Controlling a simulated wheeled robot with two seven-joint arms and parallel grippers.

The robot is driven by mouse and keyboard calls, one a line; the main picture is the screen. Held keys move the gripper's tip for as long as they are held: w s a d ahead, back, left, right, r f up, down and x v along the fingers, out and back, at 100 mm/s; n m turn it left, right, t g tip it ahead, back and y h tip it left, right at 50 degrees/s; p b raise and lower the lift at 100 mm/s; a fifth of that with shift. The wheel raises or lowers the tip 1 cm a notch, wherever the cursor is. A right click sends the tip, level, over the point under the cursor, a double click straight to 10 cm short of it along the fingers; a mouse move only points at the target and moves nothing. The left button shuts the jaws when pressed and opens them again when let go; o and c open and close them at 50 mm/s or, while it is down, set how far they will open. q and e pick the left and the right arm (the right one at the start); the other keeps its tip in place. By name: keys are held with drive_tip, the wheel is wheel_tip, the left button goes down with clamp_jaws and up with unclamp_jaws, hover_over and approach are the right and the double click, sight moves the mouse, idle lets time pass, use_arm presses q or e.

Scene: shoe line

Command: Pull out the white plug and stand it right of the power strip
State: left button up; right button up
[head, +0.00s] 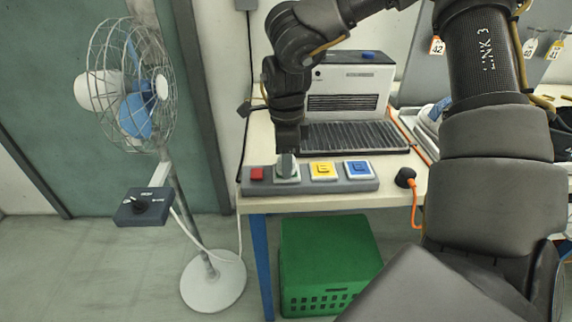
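The grey power strip (340,186) lies along the front edge of the table. It has a red switch at its left end, then a white square (279,180), a yellow one (322,170) and a blue one (358,169). My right gripper (287,163) points straight down at the white square, its tip at or just over it. Its fingers overlap in this view and hide most of what is there. I cannot tell the white plug from its socket, or whether the fingers are closed on it. My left gripper is out of view.
A dark plug with an orange cord (405,177) lies right of the strip, its cord hanging over the table edge. A white machine (345,85) with a dark ribbed bed stands behind. A green crate (330,252) sits below, a fan (135,90) at left.

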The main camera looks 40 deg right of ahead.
drive_tip(key=c, duration=0.4)
drive_tip(key=shift+r, duration=0.1)
drive_tip(key=shift+c, duration=0.2)
drive_tip(key=shift+r, duration=0.1)
drive_tip(key=shift+r+p, duration=1.8)
drive_tip(key=shift+r, duration=1.05)
